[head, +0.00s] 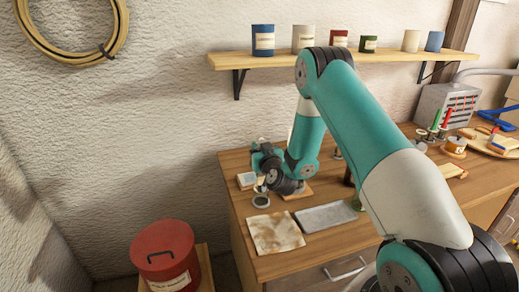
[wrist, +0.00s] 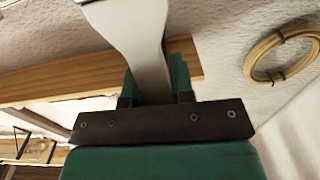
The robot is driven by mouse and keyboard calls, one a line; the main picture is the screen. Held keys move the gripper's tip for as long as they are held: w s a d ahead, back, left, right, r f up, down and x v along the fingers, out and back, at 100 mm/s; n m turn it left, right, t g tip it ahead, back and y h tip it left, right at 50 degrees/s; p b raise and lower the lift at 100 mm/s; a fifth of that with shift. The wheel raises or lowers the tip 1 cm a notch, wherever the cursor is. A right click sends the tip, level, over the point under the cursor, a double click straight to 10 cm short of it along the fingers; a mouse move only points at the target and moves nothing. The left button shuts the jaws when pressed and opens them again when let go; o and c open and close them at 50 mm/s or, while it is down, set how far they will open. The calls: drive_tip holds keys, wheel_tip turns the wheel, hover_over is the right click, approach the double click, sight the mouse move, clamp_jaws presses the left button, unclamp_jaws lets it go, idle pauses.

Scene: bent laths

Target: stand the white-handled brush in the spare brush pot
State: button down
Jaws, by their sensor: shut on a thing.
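In the wrist view my gripper (wrist: 154,78) has its two green fingers closed on a flat white piece, which looks like the white-handled brush (wrist: 138,35). The white piece widens away from the fingers and runs out of the top of the picture; its far end is hidden. In the head view my gripper (head: 262,160) is over the left rear part of the bench, and the brush is too small there to make out.
The wooden bench (head: 238,217) bears a stained cloth (head: 275,232) and a grey metal slab (head: 327,216) in front of my arm. Red and green handles (head: 441,119) stand at the right. A shelf (head: 285,59) with several pots hangs above. A red lidded bin (head: 165,260) stands left.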

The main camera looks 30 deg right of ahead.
drive_tip(key=shift+f+b, duration=1.8)
drive_tip(key=shift+f, duration=0.5)
